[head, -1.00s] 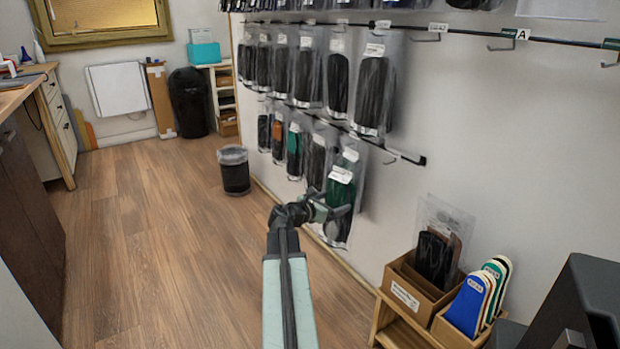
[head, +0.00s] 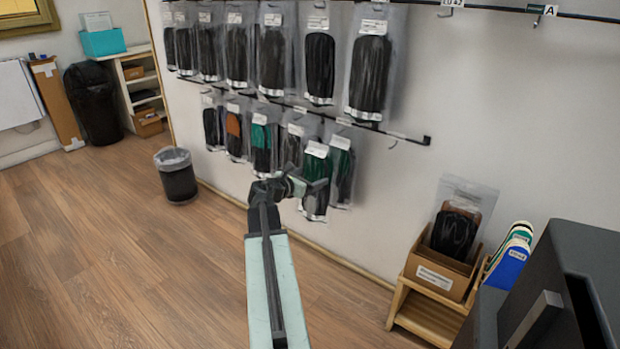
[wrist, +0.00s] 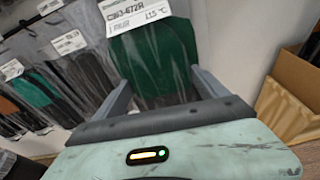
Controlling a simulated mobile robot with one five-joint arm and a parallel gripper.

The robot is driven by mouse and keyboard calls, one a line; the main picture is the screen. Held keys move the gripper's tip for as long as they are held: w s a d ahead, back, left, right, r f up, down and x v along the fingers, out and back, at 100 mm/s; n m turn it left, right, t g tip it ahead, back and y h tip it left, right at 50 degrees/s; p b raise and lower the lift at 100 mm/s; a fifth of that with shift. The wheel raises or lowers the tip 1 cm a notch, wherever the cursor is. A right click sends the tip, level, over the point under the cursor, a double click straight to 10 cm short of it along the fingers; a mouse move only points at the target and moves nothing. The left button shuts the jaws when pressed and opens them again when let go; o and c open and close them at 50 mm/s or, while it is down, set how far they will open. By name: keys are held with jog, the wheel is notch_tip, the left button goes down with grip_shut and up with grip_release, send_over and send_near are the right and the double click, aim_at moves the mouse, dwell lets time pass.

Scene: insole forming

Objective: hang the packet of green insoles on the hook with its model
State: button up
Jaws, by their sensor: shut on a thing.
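My gripper (head: 302,188) is shut on a clear packet of green insoles (head: 316,169) with a white label at its top. In the wrist view the packet (wrist: 160,62) fills the space between the two fingers (wrist: 163,95), its label reading roughly "672R". The held packet is near upright, in front of the wall's lower rail (head: 300,108). Another packet with green (head: 341,162) hangs just behind it to the right. The held packet's lower part is partly hidden by my gripper.
Dark insole packets (head: 318,68) fill the upper row. An orange-brown packet (head: 234,135) and a green-topped one (head: 260,138) hang lower left. A cardboard box (head: 440,272) stands on a wooden stand at right. A dark grey machine (head: 575,260) is at front right.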

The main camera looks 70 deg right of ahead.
aim_at(315, 175)
jog(key=shift+d, duration=0.1)
jog(key=shift+s+d+f, duration=0.1)
jog(key=shift+s+d, duration=0.2)
jog(key=shift+d, duration=0.4)
jog(key=shift+s+d, duration=0.3)
jog(key=shift+d, duration=0.35)
jog(key=b+x, duration=0.1)
jog(key=x, duration=0.6)
jog(key=shift+d+b, duration=0.2)
jog(key=shift+b, duration=0.15)
jog(key=shift+s, duration=0.1)
dwell(0.4)
jog(key=o, duration=1.3)
jog(key=shift+o, duration=0.2)
